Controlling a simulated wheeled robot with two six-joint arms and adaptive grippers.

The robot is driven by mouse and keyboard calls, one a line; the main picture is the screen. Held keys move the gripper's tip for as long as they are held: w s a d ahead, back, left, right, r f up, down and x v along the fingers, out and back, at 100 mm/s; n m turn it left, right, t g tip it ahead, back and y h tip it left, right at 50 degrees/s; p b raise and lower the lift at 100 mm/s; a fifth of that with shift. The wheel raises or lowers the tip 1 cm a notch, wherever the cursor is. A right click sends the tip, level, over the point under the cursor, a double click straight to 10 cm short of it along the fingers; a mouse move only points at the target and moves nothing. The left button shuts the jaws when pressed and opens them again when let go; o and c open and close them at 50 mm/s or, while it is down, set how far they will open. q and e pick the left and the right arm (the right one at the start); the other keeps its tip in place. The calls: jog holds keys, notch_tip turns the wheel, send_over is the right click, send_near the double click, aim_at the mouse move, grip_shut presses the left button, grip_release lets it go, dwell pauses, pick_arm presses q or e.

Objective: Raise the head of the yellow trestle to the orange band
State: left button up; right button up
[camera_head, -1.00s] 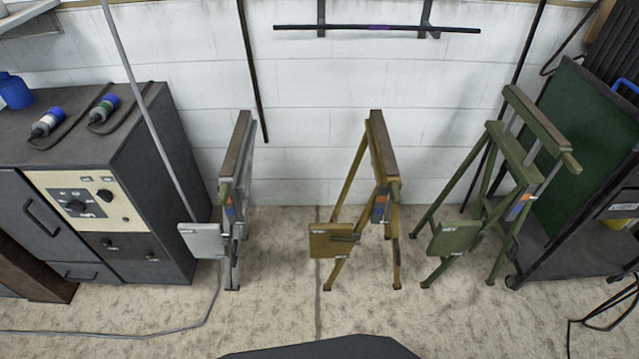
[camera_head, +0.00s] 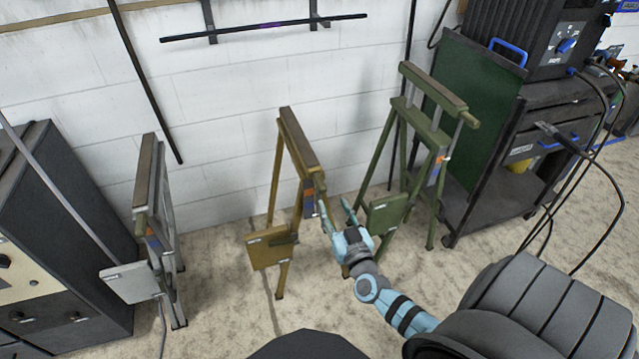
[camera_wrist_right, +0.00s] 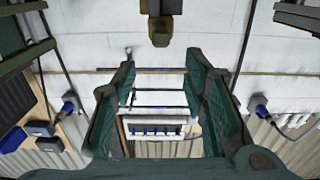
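The yellow trestle (camera_head: 278,165) stands in the middle of the head view, its brown-topped head (camera_head: 300,142) running from the wall toward me. An orange band (camera_head: 308,187) with blue beside it shows on its near upright. A yellow plate (camera_head: 272,250) sits low at its left side. My right gripper (camera_head: 334,207) is open and empty just right of the near upright, below the head's near end; contact cannot be told. In the right wrist view its fingers (camera_wrist_right: 160,85) are apart, and a yellow-brown end piece (camera_wrist_right: 160,28) shows beyond them. My left gripper is out of view.
A grey trestle (camera_head: 150,190) stands to the left and a green trestle (camera_head: 433,104) close to the right. A dark cart (camera_head: 490,200) with a green panel is farther right, with hanging cables. A black cabinet (camera_head: 65,200) is at the left. The wall is close behind.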

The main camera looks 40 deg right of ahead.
aim_at(324, 190)
jog(key=b+x, duration=0.2)
jog(key=x, duration=0.3)
jog(key=b+x, duration=0.2)
jog(key=x, duration=0.4)
jog(key=shift+w+f, duration=0.1)
jog(key=shift+f, duration=0.15)
jog(key=shift+w+d+r, duration=0.1)
jog(key=shift+w, duration=0.15)
jog(key=shift+c, duration=0.6)
grip_shut()
